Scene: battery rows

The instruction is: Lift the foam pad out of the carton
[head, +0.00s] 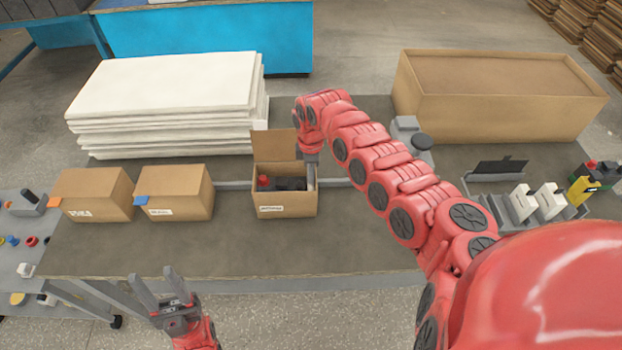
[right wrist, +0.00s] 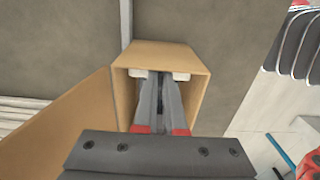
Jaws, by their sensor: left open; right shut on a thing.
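The open carton (head: 285,205) stands on the bench with its flap (head: 275,145) raised at the back; it also shows in the right wrist view (right wrist: 190,57). The foam pad (head: 311,183) shows as a pale strip along the carton's right inner side. In the right wrist view its white ends (right wrist: 181,76) stick out on both sides of my fingers. My right gripper (right wrist: 160,80) reaches into the carton and is shut on the pad. A dark thing with a red part (head: 290,184) shows inside the carton. My left gripper (head: 158,290) is open and empty before the bench's front edge.
Two closed cartons (head: 95,193) (head: 178,190) stand left of the open one. White sheets (head: 165,90) are stacked behind. A large brown box (head: 500,115) stands back right. A rack of small items (head: 535,203) is at right. The bench front (head: 200,245) is clear.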

